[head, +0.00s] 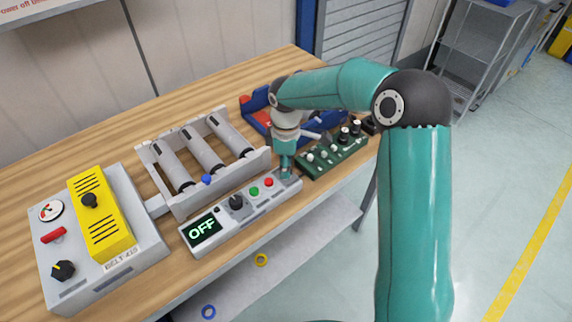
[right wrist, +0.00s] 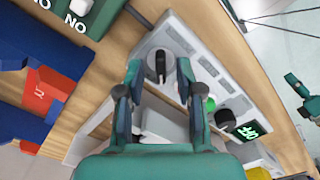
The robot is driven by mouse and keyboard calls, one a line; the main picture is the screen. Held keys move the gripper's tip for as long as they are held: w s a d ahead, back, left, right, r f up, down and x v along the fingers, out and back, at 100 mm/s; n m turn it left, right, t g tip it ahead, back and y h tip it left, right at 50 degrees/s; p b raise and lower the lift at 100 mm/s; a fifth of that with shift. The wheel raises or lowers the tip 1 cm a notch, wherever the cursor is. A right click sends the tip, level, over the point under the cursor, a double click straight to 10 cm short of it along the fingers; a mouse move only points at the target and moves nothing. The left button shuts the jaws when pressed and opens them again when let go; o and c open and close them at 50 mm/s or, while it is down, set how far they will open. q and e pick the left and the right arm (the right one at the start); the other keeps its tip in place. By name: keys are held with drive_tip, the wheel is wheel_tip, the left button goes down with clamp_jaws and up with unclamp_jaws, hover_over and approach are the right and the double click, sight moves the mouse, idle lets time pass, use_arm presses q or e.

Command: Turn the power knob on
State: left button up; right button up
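A long grey control box (head: 217,246) lies along the front edge of the wooden table. It carries a display reading "OFF" (head: 202,229), a black knob (head: 237,202), a green button (head: 254,191) and a red button (head: 268,182). In the right wrist view another black knob (right wrist: 160,65) sits on a round plate at the box's other end. My right gripper (right wrist: 158,68) is open there, pointing down, one fingertip on each side of this knob; contact cannot be made out. In the head view my right gripper (head: 285,170) hides this knob. A small teal part, probably my left gripper (right wrist: 301,92), shows at the right wrist view's edge.
A roller frame (head: 205,157) stands behind the box. A grey unit with a yellow cover (head: 100,218) is at the left. A green panel of knobs and switches (head: 335,155) and a blue-and-red item (head: 256,117) lie near my right arm. A lower shelf holds two rings.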

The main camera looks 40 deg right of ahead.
drive_tip(key=shift+f, duration=0.35)
clamp_jaws()
